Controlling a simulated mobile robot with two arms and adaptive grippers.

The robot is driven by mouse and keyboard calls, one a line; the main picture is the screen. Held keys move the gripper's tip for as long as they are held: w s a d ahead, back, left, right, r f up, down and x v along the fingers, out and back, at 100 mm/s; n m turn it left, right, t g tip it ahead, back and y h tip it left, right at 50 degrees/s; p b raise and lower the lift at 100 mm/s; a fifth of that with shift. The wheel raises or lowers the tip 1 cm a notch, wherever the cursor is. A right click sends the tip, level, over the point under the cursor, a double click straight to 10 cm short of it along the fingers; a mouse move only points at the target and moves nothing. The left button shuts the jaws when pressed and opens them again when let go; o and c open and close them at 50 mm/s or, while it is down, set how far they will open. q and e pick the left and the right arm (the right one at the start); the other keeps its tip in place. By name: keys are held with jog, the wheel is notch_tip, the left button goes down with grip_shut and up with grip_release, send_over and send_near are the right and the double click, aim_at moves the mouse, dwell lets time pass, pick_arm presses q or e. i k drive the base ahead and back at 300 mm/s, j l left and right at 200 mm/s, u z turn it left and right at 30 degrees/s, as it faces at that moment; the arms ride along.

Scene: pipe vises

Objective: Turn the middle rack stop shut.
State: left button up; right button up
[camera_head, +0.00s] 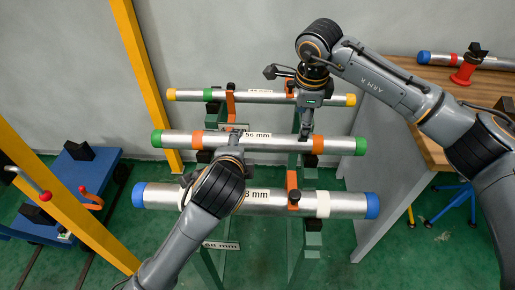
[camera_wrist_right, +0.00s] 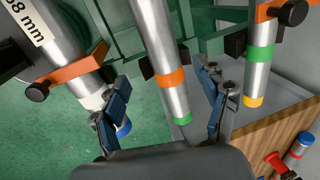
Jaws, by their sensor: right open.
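The middle pipe (camera_head: 270,142), marked 56 mm, has green end caps and orange bands and lies across the green rack; it also shows in the right wrist view (camera_wrist_right: 158,42). I cannot make out its rack stop clearly. My right gripper (camera_head: 306,132) is over this pipe, right of the label. In the right wrist view my right gripper (camera_wrist_right: 164,82) is open and empty, its fingers apart on either side of the pipe. My left gripper (camera_head: 232,148) reaches the middle pipe left of the label; its wrist hides its fingers.
The front pipe (camera_head: 264,203) has blue caps and an orange stop (camera_head: 293,183) with a black knob across it. The back pipe (camera_head: 262,97) has yellow caps and orange stops. A wooden bench (camera_head: 425,72) stands right, yellow posts (camera_head: 143,70) and a blue cart (camera_head: 70,180) left.

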aim_at(231, 87)
jog(key=k, duration=1)
